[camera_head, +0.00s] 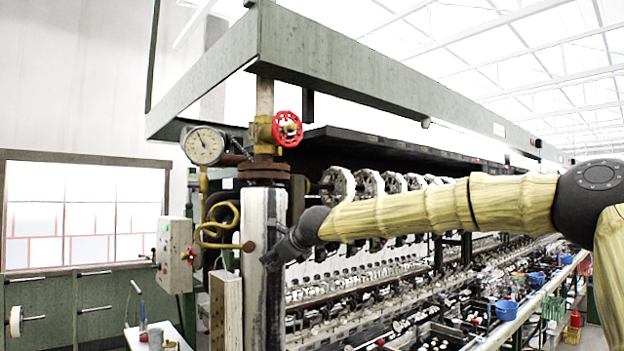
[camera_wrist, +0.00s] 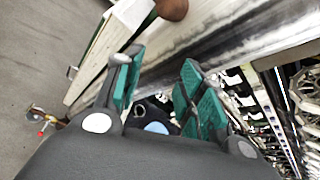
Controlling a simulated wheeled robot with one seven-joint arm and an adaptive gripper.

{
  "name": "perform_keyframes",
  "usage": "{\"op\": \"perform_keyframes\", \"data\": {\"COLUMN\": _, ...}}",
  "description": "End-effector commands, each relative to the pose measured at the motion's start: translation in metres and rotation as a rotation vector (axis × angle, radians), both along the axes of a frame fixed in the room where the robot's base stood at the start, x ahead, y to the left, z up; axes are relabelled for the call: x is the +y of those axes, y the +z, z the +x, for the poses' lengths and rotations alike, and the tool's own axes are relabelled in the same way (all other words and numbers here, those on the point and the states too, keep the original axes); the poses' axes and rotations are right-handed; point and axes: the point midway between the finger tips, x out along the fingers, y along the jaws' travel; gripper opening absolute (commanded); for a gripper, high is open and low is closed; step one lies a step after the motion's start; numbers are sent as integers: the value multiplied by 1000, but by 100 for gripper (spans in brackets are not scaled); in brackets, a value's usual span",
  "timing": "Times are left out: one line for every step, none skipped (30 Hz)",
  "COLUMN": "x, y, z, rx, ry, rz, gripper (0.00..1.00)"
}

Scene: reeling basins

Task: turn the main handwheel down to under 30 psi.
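The main handwheel (camera_head: 288,129) is red and sits on a brass valve on the upright pipe, under the green overhead beam. A round white pressure gauge (camera_head: 203,145) is left of it; its dark needle tilts up and left, and the figures are too small to read. My gripper (camera_head: 272,261) is well below the handwheel, apart from it, in front of the pale column. In the wrist view my gripper (camera_wrist: 161,75) has its two green-padded fingers spread, with nothing held between them. The handwheel does not show in the wrist view.
The pale column (camera_head: 262,225) stands close to my gripper and also crosses the wrist view (camera_wrist: 215,45). A curved brass pipe (camera_head: 217,222) and a grey box (camera_head: 173,255) with a small red knob are to the left. Reeling machinery (camera_head: 400,265) fills the right.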

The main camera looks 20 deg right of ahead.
Motion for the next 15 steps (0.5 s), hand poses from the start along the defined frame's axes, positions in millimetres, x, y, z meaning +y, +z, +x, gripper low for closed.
{"op": "perform_keyframes", "data": {"x": -6, "y": 37, "z": -2, "rx": -28, "ry": -12, "rz": 55, "gripper": 39}}
{"op": "perform_keyframes", "data": {"x": -9, "y": 56, "z": -4, "rx": -42, "ry": -18, "rz": 89, "gripper": 39}}
{"op": "perform_keyframes", "data": {"x": -13, "y": 81, "z": -7, "rx": -59, "ry": -25, "rz": 134, "gripper": 39}}
{"op": "perform_keyframes", "data": {"x": -15, "y": 99, "z": -9, "rx": -72, "ry": -29, "rz": 167, "gripper": 39}}
{"op": "perform_keyframes", "data": {"x": -19, "y": 118, "z": -12, "rx": -87, "ry": -33, "rz": 200, "gripper": 39}}
{"op": "perform_keyframes", "data": {"x": -24, "y": 143, "z": -16, "rx": -104, "ry": -38, "rz": 245, "gripper": 39}}
{"op": "perform_keyframes", "data": {"x": -27, "y": 161, "z": -20, "rx": -117, "ry": -41, "rz": 278, "gripper": 39}}
{"op": "perform_keyframes", "data": {"x": -31, "y": 180, "z": -24, "rx": -132, "ry": -43, "rz": 311, "gripper": 39}}
{"op": "perform_keyframes", "data": {"x": -35, "y": 203, "z": -29, "rx": -149, "ry": -44, "rz": 353, "gripper": 39}}
{"op": "perform_keyframes", "data": {"x": -40, "y": 220, "z": -34, "rx": -162, "ry": -45, "rz": 386, "gripper": 39}}
{"op": "perform_keyframes", "data": {"x": -44, "y": 237, "z": -38, "rx": -175, "ry": -47, "rz": 416, "gripper": 39}}
{"op": "perform_keyframes", "data": {"x": -48, "y": 256, "z": -44, "rx": -190, "ry": -46, "rz": 454, "gripper": 39}}
{"op": "perform_keyframes", "data": {"x": -51, "y": 271, "z": -49, "rx": -200, "ry": -45, "rz": 481, "gripper": 39}}
{"op": "perform_keyframes", "data": {"x": -55, "y": 285, "z": -54, "rx": -210, "ry": -44, "rz": 505, "gripper": 39}}
{"op": "perform_keyframes", "data": {"x": -59, "y": 300, "z": -59, "rx": -222, "ry": -43, "rz": 536, "gripper": 39}}
